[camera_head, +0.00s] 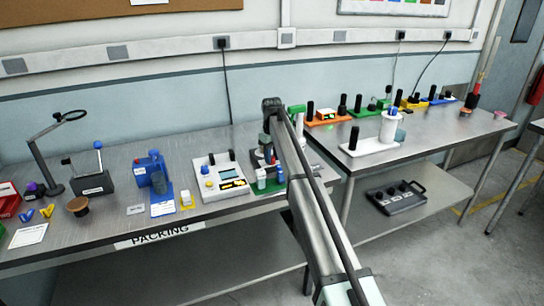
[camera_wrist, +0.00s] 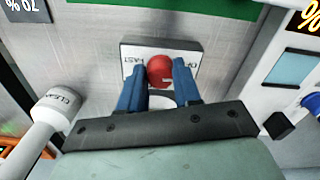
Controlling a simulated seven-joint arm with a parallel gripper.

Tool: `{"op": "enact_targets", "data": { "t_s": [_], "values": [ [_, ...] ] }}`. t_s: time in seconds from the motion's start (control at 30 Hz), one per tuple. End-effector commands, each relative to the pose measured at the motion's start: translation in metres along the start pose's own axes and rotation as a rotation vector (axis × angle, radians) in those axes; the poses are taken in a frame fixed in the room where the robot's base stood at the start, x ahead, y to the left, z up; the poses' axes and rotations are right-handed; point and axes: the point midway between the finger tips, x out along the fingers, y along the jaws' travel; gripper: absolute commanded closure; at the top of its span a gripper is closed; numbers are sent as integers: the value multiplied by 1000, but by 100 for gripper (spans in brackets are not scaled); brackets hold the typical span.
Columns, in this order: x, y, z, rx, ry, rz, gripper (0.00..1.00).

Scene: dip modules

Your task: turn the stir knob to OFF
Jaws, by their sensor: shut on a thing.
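In the wrist view, the red stir knob (camera_wrist: 158,74) sits on a small plate (camera_wrist: 190,48) with dark lettering. "FAST" reads on the left of the plate; the lettering on the right is partly hidden by a finger. My gripper (camera_wrist: 160,66) has its two blue fingers on either side of the knob and is shut on it. The knob carries a small light mark, but its exact setting cannot be told. In the head view, my arm hides the knob at the right end of the packing bench (camera_head: 115,180).
A white-handled part marked "CLEAN" (camera_wrist: 55,105) stands close on the left in the wrist view. A second bench (camera_head: 440,140) holds several coloured modules.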

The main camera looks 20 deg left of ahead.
Motion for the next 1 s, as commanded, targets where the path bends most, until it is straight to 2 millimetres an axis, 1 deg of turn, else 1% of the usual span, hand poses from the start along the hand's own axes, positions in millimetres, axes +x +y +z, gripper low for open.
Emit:
{"op": "enact_targets", "data": {
  "t_s": [0.1,0.13,0.37,0.6,0.73,0.87,1.0],
  "values": [
    [0,0,0,-1,0,0,98],
    [0,0,0,-1,0,0,64],
    [0,0,0,0,0,0,42],
    [0,0,0,0,0,0,42],
    [-6,0,0,0,1,0,42],
    [-22,0,-1,0,1,1,42],
    [-49,1,-1,0,2,1,42]
  ]
}}
